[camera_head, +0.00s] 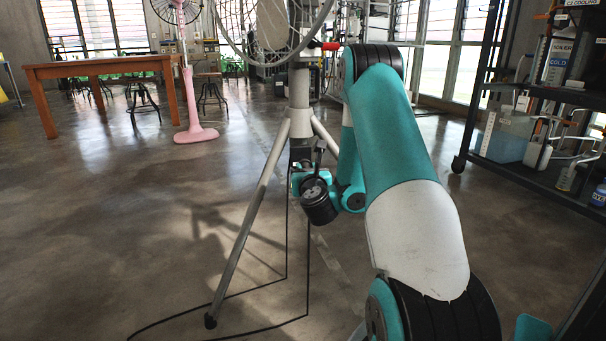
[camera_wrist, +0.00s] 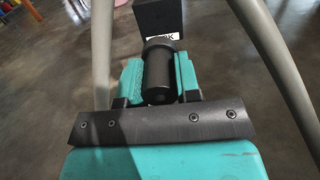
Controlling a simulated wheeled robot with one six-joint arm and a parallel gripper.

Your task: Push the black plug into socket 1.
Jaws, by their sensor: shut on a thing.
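The black plug (camera_wrist: 158,80) is a dark cylinder with a wider collar at its far end. My gripper (camera_wrist: 158,68) has its teal fingers shut on both sides of it. Directly ahead is a black box (camera_wrist: 154,18) with a white label (camera_wrist: 163,38), partly covered by the plug's collar. I cannot read a socket number or see a socket opening. Whether the plug touches the box is hidden. In the head view the box (camera_head: 302,149) sits on the pole of a tripod stand, and my gripper (camera_head: 299,180) is close below it; the plug is hard to make out there.
The tripod (camera_head: 262,195) has splayed legs around my gripper and carries a large caged fan (camera_head: 270,30). A black cable (camera_head: 240,288) loops on the floor. A pink fan (camera_head: 195,132) and wooden table (camera_head: 100,67) stand back left; a dark shelf (camera_head: 545,185) stands right.

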